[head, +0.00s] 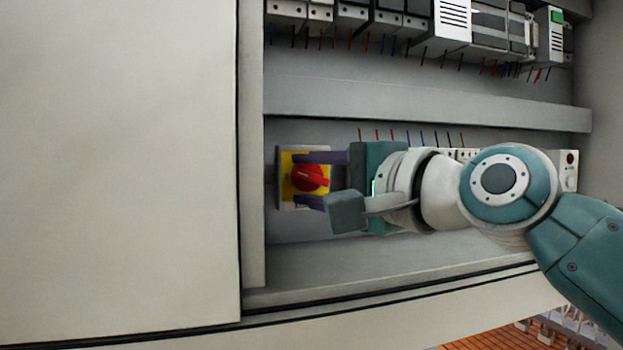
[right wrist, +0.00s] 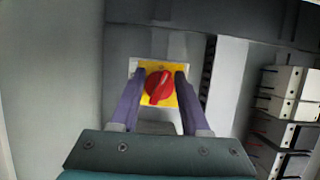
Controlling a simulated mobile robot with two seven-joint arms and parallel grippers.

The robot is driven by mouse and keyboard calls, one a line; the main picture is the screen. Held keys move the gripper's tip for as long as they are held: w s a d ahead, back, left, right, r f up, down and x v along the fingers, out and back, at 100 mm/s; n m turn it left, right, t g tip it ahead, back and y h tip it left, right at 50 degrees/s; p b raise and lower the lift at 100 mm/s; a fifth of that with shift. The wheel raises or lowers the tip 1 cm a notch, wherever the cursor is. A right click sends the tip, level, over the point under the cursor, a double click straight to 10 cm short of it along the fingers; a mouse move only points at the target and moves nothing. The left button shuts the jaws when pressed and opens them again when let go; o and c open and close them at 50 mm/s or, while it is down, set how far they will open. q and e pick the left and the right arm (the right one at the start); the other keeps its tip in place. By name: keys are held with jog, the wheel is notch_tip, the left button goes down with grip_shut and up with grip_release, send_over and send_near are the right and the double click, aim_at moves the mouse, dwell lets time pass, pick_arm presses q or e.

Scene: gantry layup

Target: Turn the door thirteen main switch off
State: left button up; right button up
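The main switch is a red rotary knob (head: 310,179) on a yellow plate (head: 287,162), inside the open cabinet. My right gripper (head: 300,180) is at the switch, with one purple finger above the knob and one below it in the head view. In the right wrist view the red knob (right wrist: 158,88) sits between the two fingertips of the gripper (right wrist: 159,76), with its grip bar near upright and slightly tilted. The fingers are apart, and gaps show beside the knob. Any door number label is not readable. My left gripper is out of view.
A large pale panel (head: 120,160) fills the left of the head view. Rows of modules with wires (head: 450,22) run along the cabinet top. A grey duct (head: 420,100) crosses above my gripper. The cabinet's lower edge (head: 400,287) runs below it.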

jog(key=shift+s+a, duration=0.1)
jog(key=shift+a, duration=0.1)
jog(key=shift+s+d, duration=0.1)
jog(key=b+v, duration=0.5)
jog(key=v, duration=0.4)
jog(key=shift+s+d+b, duration=0.2)
jog(key=shift+d+b, duration=0.1)
jog(key=shift+b, duration=0.05)
jog(key=shift+o, duration=0.3)
